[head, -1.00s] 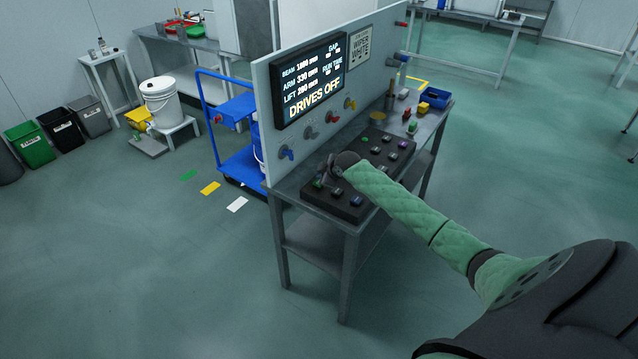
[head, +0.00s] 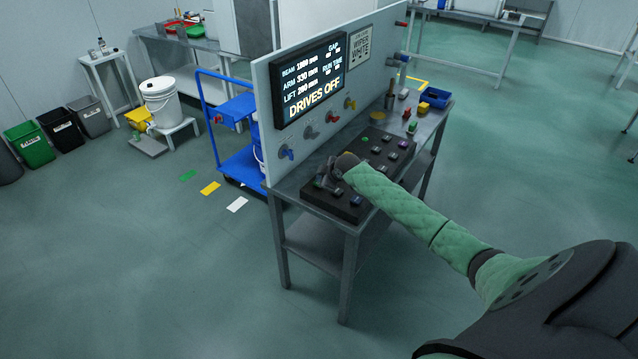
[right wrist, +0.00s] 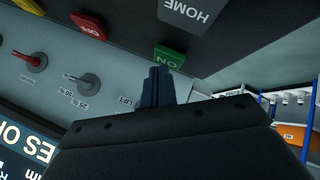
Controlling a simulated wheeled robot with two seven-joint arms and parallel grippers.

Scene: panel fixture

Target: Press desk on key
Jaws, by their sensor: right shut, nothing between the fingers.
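The green ON key (right wrist: 168,57) is in the right wrist view, with the red OFF key (right wrist: 88,27) to its left and a grey HOME key (right wrist: 190,12) above. My right gripper (right wrist: 158,76) is shut and empty, its tips right at the ON key's edge; I cannot tell whether they touch it. In the head view my right gripper (head: 325,181) is low over the near left end of the black key desk (head: 345,211) and covers part of its keys. The display (head: 312,82) reads DRIVES OFF. My left gripper is not in view.
An upright panel (head: 262,110) with several knobs stands along the table's back edge, close to my right gripper. The table (head: 350,229) also bears a blue bin (head: 435,98) at its far end. A blue cart (head: 240,160) stands behind the panel.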

